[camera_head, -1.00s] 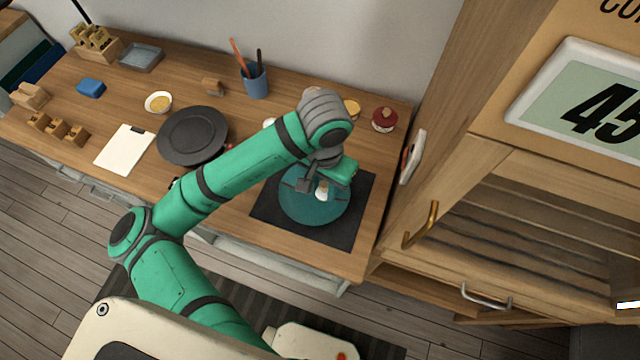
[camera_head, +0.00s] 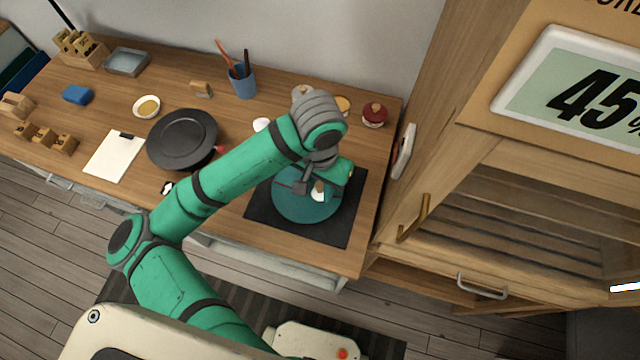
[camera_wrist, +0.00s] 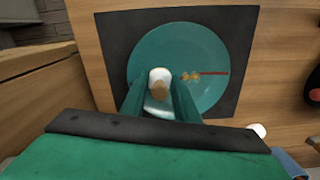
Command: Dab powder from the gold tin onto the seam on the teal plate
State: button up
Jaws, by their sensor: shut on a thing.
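The teal plate (camera_head: 300,212) lies on a dark square mat (camera_head: 262,212); the wrist view shows the same plate (camera_wrist: 205,45). A straight seam (camera_wrist: 214,72) runs on the plate, red toward the right, with gold patches at its left part beside my gripper. My gripper (camera_wrist: 160,88) is shut on a dabber (camera_wrist: 160,76) with a white tip and a tan part, held over the plate; I cannot tell whether the tip touches. A small round gold-topped tin (camera_head: 342,104) stands behind the arm, partly hidden.
A red-lidded jar (camera_head: 374,115) stands right of the tin. A black plate (camera_head: 183,138), a bowl of yellowish contents (camera_head: 147,107), a blue cup of tools (camera_head: 243,82) and a white clipboard (camera_head: 114,156) sit to the left. A wooden cabinet (camera_head: 470,230) bounds the right side.

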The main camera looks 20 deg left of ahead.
jog(key=shift+w, duration=0.15)
jog(key=shift+w, duration=0.15)
jog(key=shift+s, duration=0.35)
jog(key=shift+w+a, duration=0.35)
jog(key=shift+a, duration=0.4)
jog(key=shift+s+a, duration=0.45)
jog(key=shift+a, duration=0.4)
jog(key=shift+w+a+r, duration=0.1)
jog(key=shift+w+a, duration=0.3)
jog(key=shift+w, duration=0.1)
jog(key=shift+s+a, duration=0.1)
jog(key=shift+a, duration=0.05)
